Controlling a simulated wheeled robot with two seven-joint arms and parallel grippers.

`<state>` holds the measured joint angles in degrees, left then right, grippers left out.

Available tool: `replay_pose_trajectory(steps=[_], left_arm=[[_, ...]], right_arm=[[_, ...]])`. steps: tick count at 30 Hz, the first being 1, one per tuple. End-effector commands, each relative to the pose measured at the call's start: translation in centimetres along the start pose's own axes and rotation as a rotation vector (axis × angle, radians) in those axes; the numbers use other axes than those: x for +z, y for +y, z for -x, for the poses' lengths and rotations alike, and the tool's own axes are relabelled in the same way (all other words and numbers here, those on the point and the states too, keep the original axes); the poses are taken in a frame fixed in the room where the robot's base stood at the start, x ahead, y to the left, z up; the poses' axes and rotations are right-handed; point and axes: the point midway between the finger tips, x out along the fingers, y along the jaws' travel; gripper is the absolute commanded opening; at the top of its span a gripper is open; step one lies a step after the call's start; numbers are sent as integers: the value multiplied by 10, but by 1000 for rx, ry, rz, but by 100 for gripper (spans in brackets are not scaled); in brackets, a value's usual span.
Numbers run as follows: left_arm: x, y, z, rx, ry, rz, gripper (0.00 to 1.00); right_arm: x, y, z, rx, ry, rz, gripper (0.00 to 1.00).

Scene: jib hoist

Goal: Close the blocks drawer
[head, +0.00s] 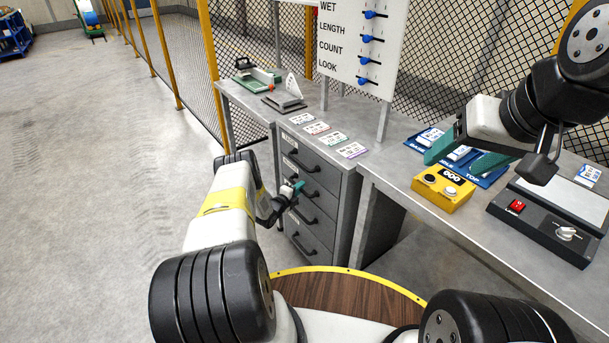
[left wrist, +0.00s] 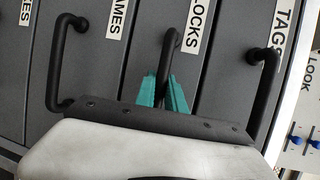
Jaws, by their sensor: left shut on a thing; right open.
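The blocks drawer is the second drawer from the top in the grey cabinet (head: 345,195). In the left wrist view, its label (left wrist: 201,28) is partly cut off and reads "LOCKS". Its black bar handle (left wrist: 173,42) lies between the teal fingers of my left gripper (left wrist: 163,92), which is shut on it. In the head view, my left gripper (head: 293,189) is at the cabinet front, hiding part of that drawer. No clear gap shows around the drawer front; I cannot tell whether it is fully flush. My right gripper (head: 466,158) is open and empty above the bench.
The TAGS drawer handle (left wrist: 266,85) and another handle (left wrist: 62,60) flank the held one. A dark control box (head: 540,222) stands at right.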

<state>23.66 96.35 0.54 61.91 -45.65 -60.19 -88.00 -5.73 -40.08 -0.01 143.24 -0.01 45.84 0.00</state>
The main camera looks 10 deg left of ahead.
Motion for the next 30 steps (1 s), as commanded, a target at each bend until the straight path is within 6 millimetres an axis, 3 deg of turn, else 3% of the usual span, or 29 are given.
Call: replay_pose_trajectory(steps=[6, 7, 9, 20, 23, 30], left_arm=[[-1, -1, -2, 0, 0, 1, 0], [-1, -1, -2, -1, 0, 1, 16], [-1, -2, -2, -1, 0, 1, 23], [-2, -3, 0, -3, 2, 0, 23], [-1, -2, 8, -3, 2, 1, 23], [0, -1, 48, 1, 0, 3, 23]], right_arm=[[0, 0, 0, 0, 0, 0, 65], [0, 0, 0, 0, 0, 0, 65], [0, 0, 0, 0, 0, 0, 65], [0, 0, 0, 0, 0, 0, 65], [0, 0, 0, 0, 0, 0, 65], [0, 0, 0, 0, 0, 0, 65]])
